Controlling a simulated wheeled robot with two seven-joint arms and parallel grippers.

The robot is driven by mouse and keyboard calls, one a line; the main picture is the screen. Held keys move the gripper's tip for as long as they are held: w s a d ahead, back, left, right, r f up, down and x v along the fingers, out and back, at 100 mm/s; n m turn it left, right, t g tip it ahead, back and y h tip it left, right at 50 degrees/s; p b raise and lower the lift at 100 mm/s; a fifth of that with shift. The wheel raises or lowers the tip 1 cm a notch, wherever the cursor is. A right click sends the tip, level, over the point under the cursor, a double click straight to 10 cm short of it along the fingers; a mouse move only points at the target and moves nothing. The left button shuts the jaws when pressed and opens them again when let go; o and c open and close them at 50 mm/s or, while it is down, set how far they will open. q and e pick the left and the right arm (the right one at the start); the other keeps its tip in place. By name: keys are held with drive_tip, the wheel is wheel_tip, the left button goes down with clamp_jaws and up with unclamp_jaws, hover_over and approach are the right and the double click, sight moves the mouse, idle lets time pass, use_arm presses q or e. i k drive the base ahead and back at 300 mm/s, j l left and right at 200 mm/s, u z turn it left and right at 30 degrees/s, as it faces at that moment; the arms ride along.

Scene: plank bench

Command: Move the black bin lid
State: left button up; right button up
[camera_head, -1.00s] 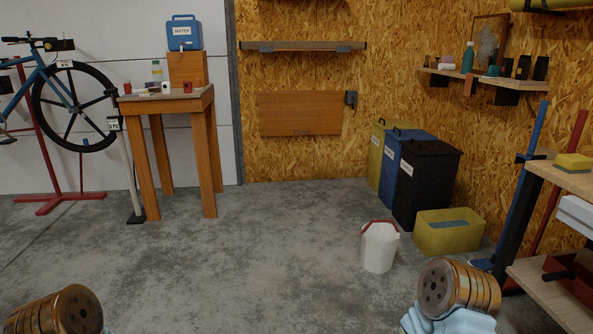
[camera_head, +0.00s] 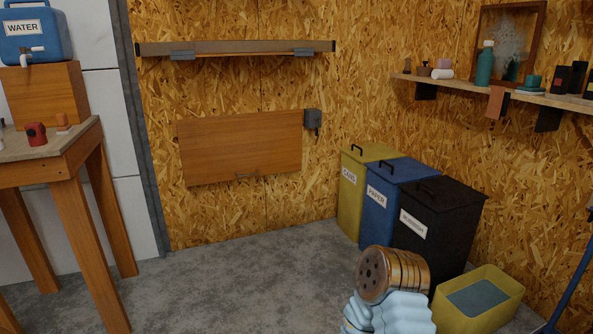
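The black bin (camera_head: 437,241) stands at the right end of a row of three bins against the wall. Its black lid (camera_head: 442,197) lies shut on top, with a small handle on it. The bin's white label is partly readable. A copper-coloured part of my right arm (camera_head: 393,274) with a light blue section below it shows at the lower middle right and covers the bin's lower left. No gripper fingers show in this view, and my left arm is out of sight.
A blue paper bin (camera_head: 388,205) and a yellow cans bin (camera_head: 351,191) stand left of it. A yellow tub (camera_head: 505,289) sits on the floor to the right. A wooden table (camera_head: 62,165) stands at the left. A shelf (camera_head: 560,99) hangs above right. The middle floor is clear.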

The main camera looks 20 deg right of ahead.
sight(442, 194)
drive_tip(key=i+j+z, duration=0.2)
drive_tip(key=i, duration=1.3)
drive_tip(key=i+z, duration=0.5)
drive_tip(key=i+j+z, duration=0.1)
drive_tip(key=i+z, duration=0.4)
drive_tip(key=k, duration=0.1)
